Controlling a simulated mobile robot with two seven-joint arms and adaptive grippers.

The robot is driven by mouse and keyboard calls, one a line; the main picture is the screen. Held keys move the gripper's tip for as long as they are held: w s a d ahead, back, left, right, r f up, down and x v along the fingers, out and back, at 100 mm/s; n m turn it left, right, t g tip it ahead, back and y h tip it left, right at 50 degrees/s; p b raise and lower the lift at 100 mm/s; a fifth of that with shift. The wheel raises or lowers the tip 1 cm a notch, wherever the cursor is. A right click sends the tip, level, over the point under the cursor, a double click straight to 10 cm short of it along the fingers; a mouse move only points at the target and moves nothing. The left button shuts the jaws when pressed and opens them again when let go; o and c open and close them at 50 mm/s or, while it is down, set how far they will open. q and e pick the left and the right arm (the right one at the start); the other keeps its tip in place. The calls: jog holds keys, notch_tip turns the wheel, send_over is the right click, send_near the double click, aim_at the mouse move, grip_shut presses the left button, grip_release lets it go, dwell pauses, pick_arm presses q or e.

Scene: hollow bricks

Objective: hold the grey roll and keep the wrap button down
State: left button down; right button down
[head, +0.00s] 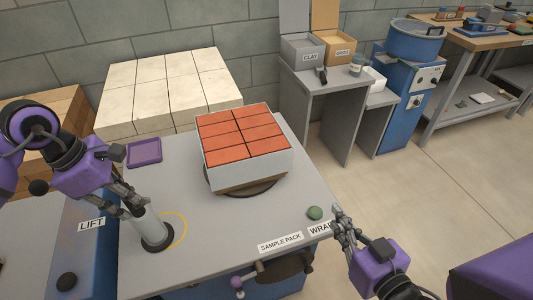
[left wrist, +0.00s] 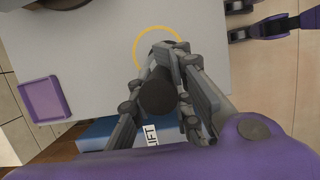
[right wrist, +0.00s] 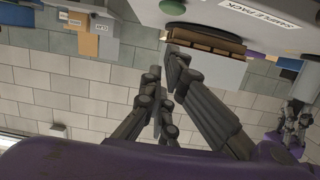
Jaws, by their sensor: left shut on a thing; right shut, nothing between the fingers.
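My left gripper (head: 137,211) is shut on the grey roll (head: 150,225), which has a dark round end and leans slightly. The roll overlaps the left part of a yellow ring (head: 184,226) on the grey table; I cannot tell whether it touches the tabletop. In the left wrist view, the roll's dark end (left wrist: 157,97) shows between the fingers. The green wrap button (head: 314,212) sits near the table's right edge. My right gripper (head: 341,216) is shut and empty, right of the button and apart from it, by the partly covered WRAP label (head: 319,230).
A stack of red-topped, white-sided bricks (head: 243,136) stands on a wooden pallet on a dark round turntable. A purple tray (head: 144,153) lies at the table's back left. Pale blocks (head: 165,85) stand behind. Brown parts (head: 284,268) hang below the front edge. Open floor lies right.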

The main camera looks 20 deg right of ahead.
pick_arm(q)
jog(key=shift+f, duration=0.1)
pick_arm(e)
jog(key=shift+v, duration=1.35)
jog(key=shift+w+r, duration=0.1)
pick_arm(q)
jog(key=c, duration=1.5)
grip_release()
jog(key=v, duration=1.2)
